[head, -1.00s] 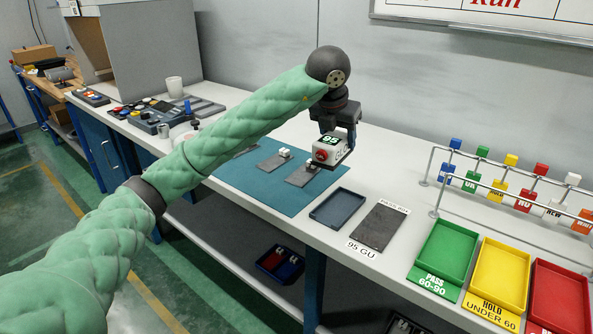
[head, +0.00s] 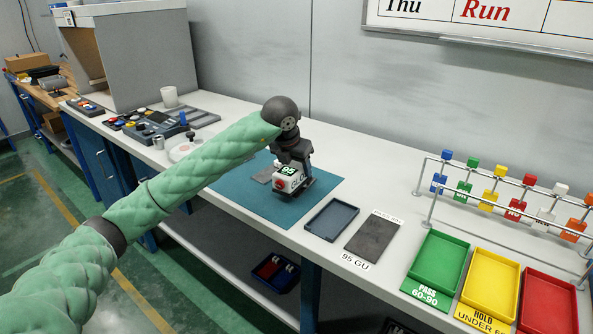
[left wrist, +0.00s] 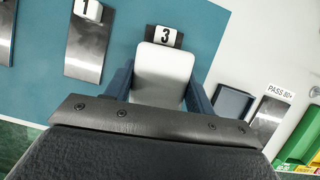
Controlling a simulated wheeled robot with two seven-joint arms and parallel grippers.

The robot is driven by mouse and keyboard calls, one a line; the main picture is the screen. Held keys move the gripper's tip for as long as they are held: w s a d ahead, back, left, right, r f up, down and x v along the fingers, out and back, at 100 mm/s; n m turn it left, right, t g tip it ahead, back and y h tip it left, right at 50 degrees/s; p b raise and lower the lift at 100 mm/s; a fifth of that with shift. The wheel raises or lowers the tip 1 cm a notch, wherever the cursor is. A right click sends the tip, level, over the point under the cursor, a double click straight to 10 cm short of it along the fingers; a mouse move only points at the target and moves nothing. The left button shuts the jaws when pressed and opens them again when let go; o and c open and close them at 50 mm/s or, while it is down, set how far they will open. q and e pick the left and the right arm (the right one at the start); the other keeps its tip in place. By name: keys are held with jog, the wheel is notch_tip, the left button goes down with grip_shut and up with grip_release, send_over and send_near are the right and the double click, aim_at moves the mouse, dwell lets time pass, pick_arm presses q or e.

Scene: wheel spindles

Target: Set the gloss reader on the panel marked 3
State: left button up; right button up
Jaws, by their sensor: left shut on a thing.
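The gloss reader (head: 288,177) is a white block with a green "95" display and a red button. My left gripper (head: 294,185) is shut on it, over the teal mat (head: 282,211). In the left wrist view the pale reader (left wrist: 162,76) sits between the two blue fingers. The panel marked 3 (left wrist: 182,40) is a grey plate, mostly hidden behind the reader, with its number label showing just past the reader's far edge. Whether the reader touches it I cannot tell. The panel marked 1 (left wrist: 86,45) lies to the left, bare. My right gripper is not in view.
An empty dark tray (head: 331,219) and a dark plate (head: 372,239) labelled "95 GU" lie right of the mat. Green (head: 437,262), yellow (head: 493,280) and red (head: 548,302) trays stand farther right, below a rail of coloured tags. Clutter fills the bench's left end.

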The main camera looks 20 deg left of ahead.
pick_arm(q)
jog(key=shift+f, duration=0.9)
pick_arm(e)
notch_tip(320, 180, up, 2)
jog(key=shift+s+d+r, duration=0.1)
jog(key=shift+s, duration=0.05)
pick_arm(q)
jog(key=shift+f, duration=0.1)
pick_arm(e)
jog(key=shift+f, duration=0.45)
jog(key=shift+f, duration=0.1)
pick_arm(q)
jog(key=o, duration=1.5)
jog(key=shift+c, duration=0.2)
